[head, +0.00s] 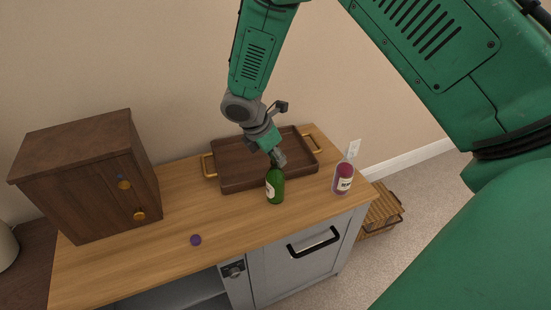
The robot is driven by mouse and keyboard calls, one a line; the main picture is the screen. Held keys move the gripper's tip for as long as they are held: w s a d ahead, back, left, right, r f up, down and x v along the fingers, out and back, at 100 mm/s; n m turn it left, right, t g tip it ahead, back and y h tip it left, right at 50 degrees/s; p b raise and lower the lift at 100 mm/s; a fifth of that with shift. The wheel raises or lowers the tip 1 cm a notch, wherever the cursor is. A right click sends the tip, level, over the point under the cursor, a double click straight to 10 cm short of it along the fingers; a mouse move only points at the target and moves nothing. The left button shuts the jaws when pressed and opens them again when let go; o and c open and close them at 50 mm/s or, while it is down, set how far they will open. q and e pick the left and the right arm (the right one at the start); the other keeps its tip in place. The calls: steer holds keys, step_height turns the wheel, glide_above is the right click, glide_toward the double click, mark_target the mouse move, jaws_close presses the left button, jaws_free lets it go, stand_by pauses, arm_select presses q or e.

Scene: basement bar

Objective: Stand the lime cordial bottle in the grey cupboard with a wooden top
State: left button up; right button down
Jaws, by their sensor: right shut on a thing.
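A green bottle (275,189) with a pale label, which looks like the lime cordial bottle, is upright at the front edge of the tray, over the wooden top. My right gripper (279,160) is shut on its neck from above; the fingers hide the top of the bottle. I cannot tell whether its base touches the wood. The grey cupboard (285,280) has a light wooden top, a closed right door with a black handle, and an open-fronted compartment (185,292) at lower left, partly cut off by the frame. My left gripper is not in view.
A dark wooden tray (233,184) with brass handles lies behind the bottle. A pink-purple bottle (343,180) stands to the right. A small purple ball (195,240) lies front left. A slatted crate (382,212) is on the floor.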

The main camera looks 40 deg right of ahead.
steer(key=c, duration=1.3)
jaws_free()
steer(key=shift+c, duration=0.2)
